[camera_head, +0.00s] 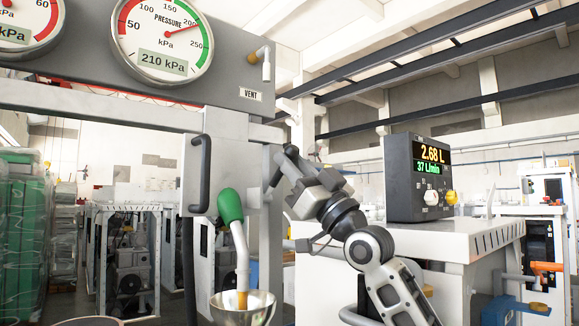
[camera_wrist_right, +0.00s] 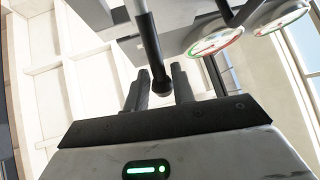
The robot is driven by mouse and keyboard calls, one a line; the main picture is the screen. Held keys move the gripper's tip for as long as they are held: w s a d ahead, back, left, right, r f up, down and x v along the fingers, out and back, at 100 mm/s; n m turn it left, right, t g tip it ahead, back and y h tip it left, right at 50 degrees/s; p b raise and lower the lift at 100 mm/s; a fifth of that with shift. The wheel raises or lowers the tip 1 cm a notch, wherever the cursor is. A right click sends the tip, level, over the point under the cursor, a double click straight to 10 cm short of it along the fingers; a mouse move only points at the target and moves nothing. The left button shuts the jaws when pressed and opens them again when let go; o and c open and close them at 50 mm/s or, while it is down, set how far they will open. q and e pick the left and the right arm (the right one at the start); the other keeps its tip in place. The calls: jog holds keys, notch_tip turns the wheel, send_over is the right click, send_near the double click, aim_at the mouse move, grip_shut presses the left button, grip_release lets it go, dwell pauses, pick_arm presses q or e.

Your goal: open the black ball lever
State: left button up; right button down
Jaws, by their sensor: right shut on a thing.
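The black ball lever shows in the wrist view as a dark rod ending in a black ball (camera_wrist_right: 161,85). The ball sits between the two fingers of my right gripper (camera_wrist_right: 162,78), which is shut on it. In the head view my right gripper (camera_head: 285,168) reaches in from the right to the side of the grey dispenser frame (camera_head: 228,160). The ball is hidden or too small to make out there. My left gripper is not in view.
A green-handled spout (camera_head: 230,206) hangs left of my gripper, above a metal bowl (camera_head: 260,309). A black vertical handle (camera_head: 204,172) is further left. Pressure gauges (camera_head: 165,30) are above. A display box (camera_head: 404,180) reading 2.68 L stands on a white cabinet (camera_head: 455,240) at right.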

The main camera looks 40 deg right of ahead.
jog(key=c, duration=1.5)
grip_release()
jog(key=shift+o, duration=0.5)
jog(key=shift+s, duration=0.1)
